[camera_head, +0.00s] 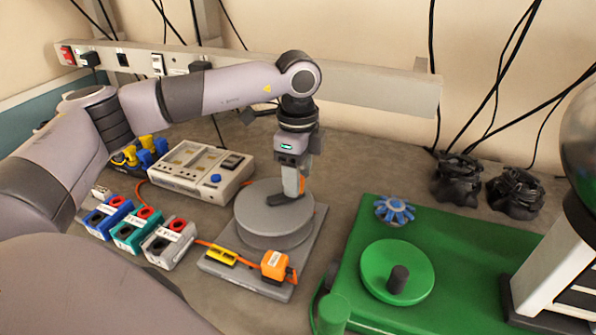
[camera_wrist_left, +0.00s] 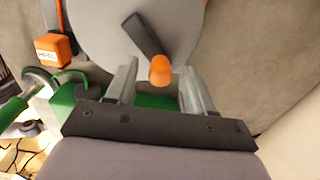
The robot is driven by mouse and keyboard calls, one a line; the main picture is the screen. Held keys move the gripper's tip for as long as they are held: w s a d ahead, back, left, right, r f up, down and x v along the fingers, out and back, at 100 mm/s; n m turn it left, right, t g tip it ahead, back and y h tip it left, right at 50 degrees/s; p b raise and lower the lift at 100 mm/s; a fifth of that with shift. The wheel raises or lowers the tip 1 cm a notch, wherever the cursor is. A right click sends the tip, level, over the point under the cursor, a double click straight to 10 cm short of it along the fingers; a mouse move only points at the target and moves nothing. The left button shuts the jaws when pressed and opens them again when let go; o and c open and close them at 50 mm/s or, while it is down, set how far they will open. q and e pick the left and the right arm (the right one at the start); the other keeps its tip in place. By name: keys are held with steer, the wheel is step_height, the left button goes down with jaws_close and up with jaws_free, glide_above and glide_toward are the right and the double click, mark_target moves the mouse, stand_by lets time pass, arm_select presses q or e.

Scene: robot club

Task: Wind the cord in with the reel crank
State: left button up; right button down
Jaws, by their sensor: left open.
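The grey reel (camera_head: 262,222) is a round drum on a flat grey base plate (camera_head: 315,240). Its dark crank arm (camera_wrist_left: 143,33) lies across the drum top and ends in an upright orange knob (camera_wrist_left: 160,70). In the head view my left gripper (camera_head: 293,190) points down over the crank and hides much of the knob. In the left wrist view the open fingers of the gripper (camera_wrist_left: 158,75) stand on either side of the knob, with gaps visible. An orange cord (camera_head: 205,243) runs at the base's front, by an orange block (camera_head: 275,264) and a yellow piece (camera_head: 222,255). My right gripper is not in view.
Blue, teal and grey boxes (camera_head: 168,242) stand left of the reel, with a beige control box (camera_head: 200,170) behind. A green board (camera_head: 450,270) with a green disc (camera_head: 375,262) and black knob lies to the right. Dark crumpled bundles (camera_head: 458,180) sit at the back right.

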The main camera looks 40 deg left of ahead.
arm_select(q)
steer(key=shift+f, duration=0.1)
jaws_close()
